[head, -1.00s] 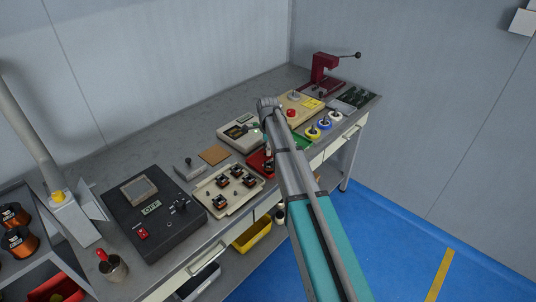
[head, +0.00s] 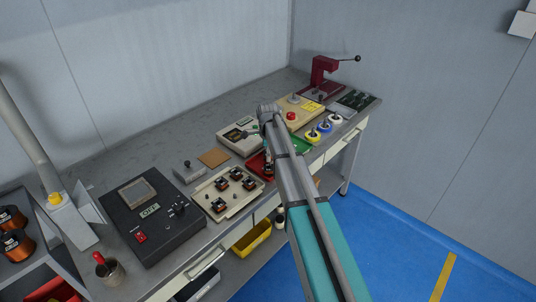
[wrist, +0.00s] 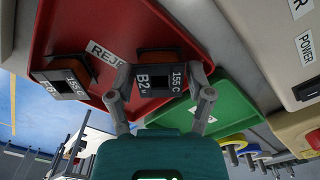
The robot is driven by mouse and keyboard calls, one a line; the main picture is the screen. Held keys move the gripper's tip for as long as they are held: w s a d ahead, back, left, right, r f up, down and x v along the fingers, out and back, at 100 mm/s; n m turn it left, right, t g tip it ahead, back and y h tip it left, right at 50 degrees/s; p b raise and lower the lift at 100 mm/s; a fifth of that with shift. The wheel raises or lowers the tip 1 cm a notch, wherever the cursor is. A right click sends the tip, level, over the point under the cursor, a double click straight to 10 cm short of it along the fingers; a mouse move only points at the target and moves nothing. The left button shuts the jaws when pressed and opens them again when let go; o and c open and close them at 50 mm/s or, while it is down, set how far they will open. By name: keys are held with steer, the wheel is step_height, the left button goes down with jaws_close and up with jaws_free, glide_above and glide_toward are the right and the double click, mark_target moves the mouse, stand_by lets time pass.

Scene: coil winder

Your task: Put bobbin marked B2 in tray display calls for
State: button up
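In the wrist view the bobbin marked B2 (wrist: 158,80), also labelled 155 C, sits between the fingers of my gripper (wrist: 158,92). The fingers appear closed against its sides. It is over the red tray (wrist: 62,28), whose label is partly hidden and starts "REJ"; whether it touches the tray floor is unclear. A second bobbin (wrist: 68,80) with a partly readable label lies in that tray. A green tray (wrist: 228,92) is alongside. In the head view my arm hides most of the gripper, beside the red tray (head: 256,164).
A cream tray (head: 212,187) with several bobbins lies left of the red tray. A black unit (head: 128,225) has a small display that seems to read OFF. A beige instrument (head: 232,140) stands behind the red tray. Blue, white and yellow spools (head: 325,126) stand at right.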

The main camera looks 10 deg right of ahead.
steer(key=shift+r, duration=0.25)
step_height(320, 180, up, 12)
steer(key=p, duration=1.2)
steer(key=shift+f, duration=0.1)
stand_by(0.7)
steer(key=s+n, duration=1.9)
steer(key=s, duration=1)
steer(key=shift+a+n, duration=0.15)
steer(key=shift+n, duration=0.25)
